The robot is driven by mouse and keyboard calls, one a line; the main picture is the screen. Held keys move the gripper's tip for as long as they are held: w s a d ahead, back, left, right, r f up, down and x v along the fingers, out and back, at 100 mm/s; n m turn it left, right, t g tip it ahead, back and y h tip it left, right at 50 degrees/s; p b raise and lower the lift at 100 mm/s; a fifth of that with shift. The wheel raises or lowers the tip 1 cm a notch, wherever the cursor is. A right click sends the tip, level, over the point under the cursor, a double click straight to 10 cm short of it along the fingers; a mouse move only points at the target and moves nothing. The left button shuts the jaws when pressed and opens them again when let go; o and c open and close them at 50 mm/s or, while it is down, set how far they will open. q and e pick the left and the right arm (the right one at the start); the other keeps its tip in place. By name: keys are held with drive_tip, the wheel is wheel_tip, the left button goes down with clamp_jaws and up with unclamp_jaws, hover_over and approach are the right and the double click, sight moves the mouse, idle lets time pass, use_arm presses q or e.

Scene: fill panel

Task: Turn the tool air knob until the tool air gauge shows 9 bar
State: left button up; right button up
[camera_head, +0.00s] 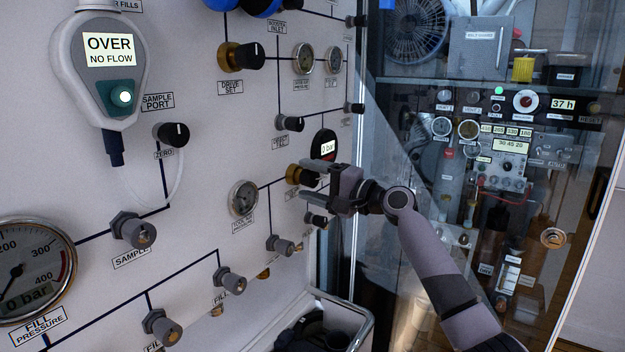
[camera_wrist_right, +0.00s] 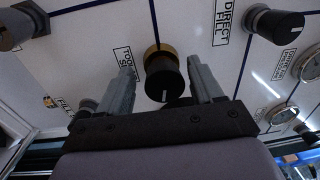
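A black knob on a brass collar (camera_head: 298,175) sits on the white panel, left of my right gripper (camera_head: 314,180). In the right wrist view the knob (camera_wrist_right: 163,78) lies between the two fingers of the right gripper (camera_wrist_right: 163,85), beside a partly hidden label starting "TOOL". The fingers are open, with a visible gap on each side of the knob. A round gauge (camera_head: 243,198) is left of the knob; its label is small and its reading is not legible. A dark round display (camera_head: 324,145) above the knob reads 0 bar. My left gripper is not in view.
Several grey fittings (camera_head: 231,280) stick out lower left. A glass-fronted cabinet (camera_head: 470,80) is behind my right arm. An open bin (camera_head: 330,325) stands below the panel.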

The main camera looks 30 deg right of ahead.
sight(314, 181)
drive_tip(key=shift+r, duration=0.15)
drive_tip(key=b+v, duration=0.2)
drive_tip(key=v, duration=0.4)
drive_tip(key=shift+d, duration=0.1)
drive_tip(key=shift+s+d, duration=0.2)
drive_tip(key=shift+s, duration=0.35)
drive_tip(key=shift+o, duration=0.2)
idle(1.7)
